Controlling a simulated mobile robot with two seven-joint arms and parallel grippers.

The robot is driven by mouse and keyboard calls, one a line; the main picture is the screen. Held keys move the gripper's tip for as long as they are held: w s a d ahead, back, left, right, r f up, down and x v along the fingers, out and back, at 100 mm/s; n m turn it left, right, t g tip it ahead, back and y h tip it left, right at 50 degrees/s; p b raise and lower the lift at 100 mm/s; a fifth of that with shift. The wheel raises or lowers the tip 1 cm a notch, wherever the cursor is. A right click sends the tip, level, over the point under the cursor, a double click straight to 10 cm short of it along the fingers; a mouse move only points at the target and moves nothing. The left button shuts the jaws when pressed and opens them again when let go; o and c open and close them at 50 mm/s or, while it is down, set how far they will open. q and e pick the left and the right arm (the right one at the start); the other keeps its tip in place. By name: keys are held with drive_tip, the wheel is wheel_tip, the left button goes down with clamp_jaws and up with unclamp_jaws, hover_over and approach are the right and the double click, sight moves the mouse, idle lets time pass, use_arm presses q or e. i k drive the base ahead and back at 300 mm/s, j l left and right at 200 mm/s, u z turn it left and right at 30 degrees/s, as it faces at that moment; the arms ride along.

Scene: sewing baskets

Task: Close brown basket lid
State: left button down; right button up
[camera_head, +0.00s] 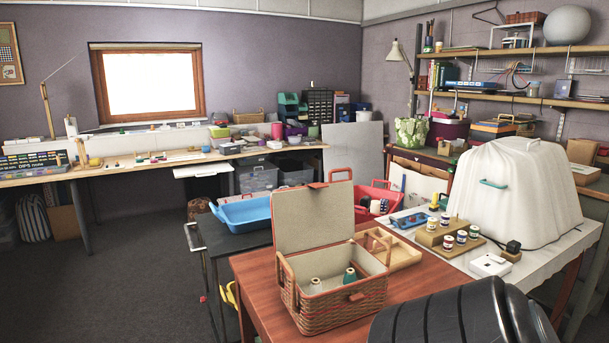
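The brown woven basket (327,312) stands on the reddish wooden table in the head view. Its lid (314,218) is open and stands nearly upright at the back edge, showing its pale lining. A small brown tab (317,185) is on the lid's upper edge. A green spool (349,275) and a pale spool (315,284) are inside the basket. Handles rise at its left and right ends. A dark ribbed part at the lower right looks like my own arm, to the right of the basket. Neither of my grippers is in view.
A wooden tray (403,255) lies behind the basket's right end. A blue tray (246,212) and a red basket (382,190) are behind. A white table with spools on wooden stands (436,232) and a large white cover (510,190) is at right. The wooden table (262,299) has bare room around the basket.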

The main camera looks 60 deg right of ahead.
sight(313, 215)
drive_tip(key=i+j+z, duration=0.15)
drive_tip(key=i+j, duration=0.15)
drive_tip(key=i, duration=0.2)
drive_tip(key=i+j+z, duration=0.15)
drive_tip(key=i+j, duration=0.2)
drive_tip(key=i+z, duration=0.6)
drive_tip(key=z, duration=0.25)
drive_tip(key=i+j+z, duration=0.2)
drive_tip(key=z, duration=0.2)
drive_tip(key=i+z, duration=0.2)
drive_tip(key=z, duration=0.3)
drive_tip(key=i+j+z, duration=0.2)
drive_tip(key=z, duration=0.3)
drive_tip(key=i+j+z, duration=0.2)
drive_tip(key=z, duration=0.3)
drive_tip(key=i+j+z, duration=0.1)
drive_tip(key=j+z, duration=0.15)
drive_tip(key=z, duration=0.25)
drive_tip(key=i+j+z, duration=0.1)
drive_tip(key=j+z, duration=0.2)
drive_tip(key=z, duration=0.2)
drive_tip(key=i+j+z, duration=0.1)
drive_tip(key=j+z, duration=0.25)
drive_tip(key=z, duration=0.15)
drive_tip(key=j+z, duration=0.35)
drive_tip(key=z, duration=0.15)
